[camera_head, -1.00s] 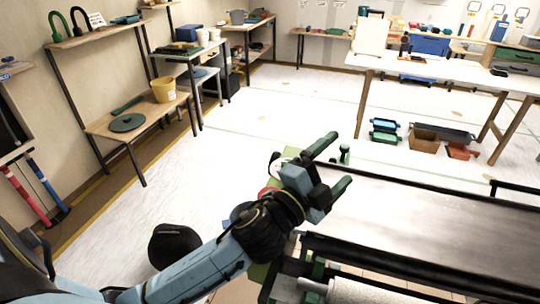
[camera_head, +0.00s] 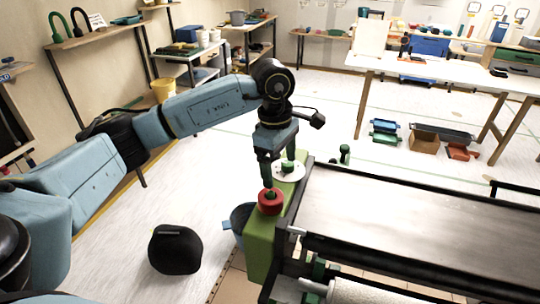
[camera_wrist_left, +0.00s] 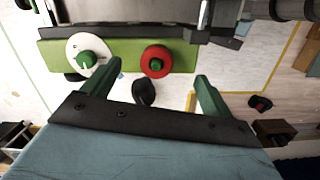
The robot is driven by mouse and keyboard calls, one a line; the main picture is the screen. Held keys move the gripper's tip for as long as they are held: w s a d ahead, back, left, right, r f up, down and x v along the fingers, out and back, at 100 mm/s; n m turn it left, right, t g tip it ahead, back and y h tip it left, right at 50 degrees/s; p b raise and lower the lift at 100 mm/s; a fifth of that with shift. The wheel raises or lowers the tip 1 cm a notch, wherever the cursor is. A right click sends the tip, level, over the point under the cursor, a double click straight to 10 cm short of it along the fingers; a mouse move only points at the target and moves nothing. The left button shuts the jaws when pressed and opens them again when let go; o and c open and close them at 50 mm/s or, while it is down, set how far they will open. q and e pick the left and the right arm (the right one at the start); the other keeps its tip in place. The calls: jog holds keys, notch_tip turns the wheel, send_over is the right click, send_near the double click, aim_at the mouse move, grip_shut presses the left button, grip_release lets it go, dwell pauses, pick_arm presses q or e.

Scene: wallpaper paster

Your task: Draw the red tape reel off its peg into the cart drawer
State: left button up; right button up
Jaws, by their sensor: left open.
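The red tape reel (camera_head: 270,207) sits on a green peg on the near part of a long green bar (camera_head: 262,245) at the machine's left end. The reel also shows in the left wrist view (camera_wrist_left: 156,68), with the green peg in its middle. My left gripper (camera_head: 279,172) points down at the bar, open and empty. In the left wrist view its two green fingers (camera_wrist_left: 159,72) stand apart to either side of the red reel in the picture. I cannot make out the cart drawer. My right gripper is not in view.
A white reel (camera_head: 288,171) sits on another green peg beside the red one. A dark blue bucket (camera_head: 237,222) stands on the floor left of the bar.

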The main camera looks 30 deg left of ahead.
aim_at(270, 192)
pick_arm(q)
jog(key=shift+y, duration=0.6)
jog(key=a+f, duration=0.1)
jog(key=f, duration=0.7)
jog(key=a+f, duration=0.1)
jog(key=f, duration=0.3)
jog(key=shift+a+f, duration=0.25)
jog(key=shift+a, duration=0.05)
jog(key=c, duration=1.2)
jog(key=shift+r+p, duration=2)
jog(key=shift+r, duration=1.4)
jog(key=shift+r+p, duration=1.15)
jog(key=shift+r, duration=0.85)
